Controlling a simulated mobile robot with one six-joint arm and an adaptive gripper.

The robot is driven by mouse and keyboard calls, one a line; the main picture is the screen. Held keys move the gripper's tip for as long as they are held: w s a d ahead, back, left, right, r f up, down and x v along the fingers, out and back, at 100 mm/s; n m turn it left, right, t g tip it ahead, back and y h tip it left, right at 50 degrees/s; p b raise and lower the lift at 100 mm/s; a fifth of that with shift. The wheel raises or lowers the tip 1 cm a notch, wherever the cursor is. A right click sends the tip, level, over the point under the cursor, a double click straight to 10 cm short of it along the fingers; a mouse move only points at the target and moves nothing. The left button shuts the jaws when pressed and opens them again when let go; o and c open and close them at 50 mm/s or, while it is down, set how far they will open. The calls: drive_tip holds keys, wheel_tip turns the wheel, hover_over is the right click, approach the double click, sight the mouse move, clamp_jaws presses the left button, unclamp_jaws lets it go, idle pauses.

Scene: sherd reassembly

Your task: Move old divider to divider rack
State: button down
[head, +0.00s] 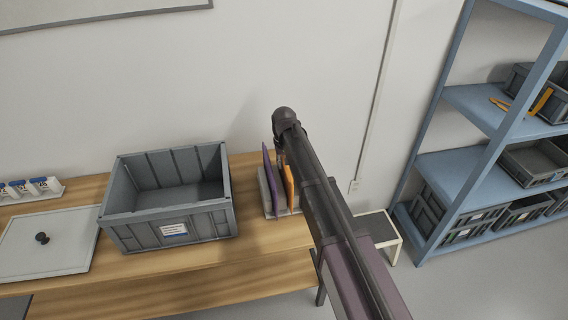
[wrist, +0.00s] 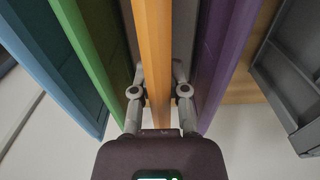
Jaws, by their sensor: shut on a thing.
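An orange divider (wrist: 153,45) stands between the two fingers of my gripper (wrist: 160,93), which is shut on it in the wrist view. The orange divider also shows in the head view (head: 289,186), upright at the light grey divider rack (head: 266,200) on the wooden table. A purple divider (head: 268,182) stands beside it on the left. In the wrist view the purple divider (wrist: 218,60) is on the right, with a green divider (wrist: 92,60) and a blue divider (wrist: 55,70) on the left. My arm hides the rack's right part in the head view.
An empty-looking grey crate (head: 170,222) with a white label stands left of the rack, and its edge shows in the wrist view. A white panel with a black knob (head: 42,238) lies further left. Blue shelves (head: 470,170) with grey bins stand right.

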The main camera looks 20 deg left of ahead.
drive_tip(key=shift+f+b, duration=0.6)
drive_tip(key=shift+f, duration=0.35)
drive_tip(key=c, duration=0.6)
unclamp_jaws()
drive_tip(key=shift+o, duration=0.2)
drive_tip(key=shift+r, duration=0.2)
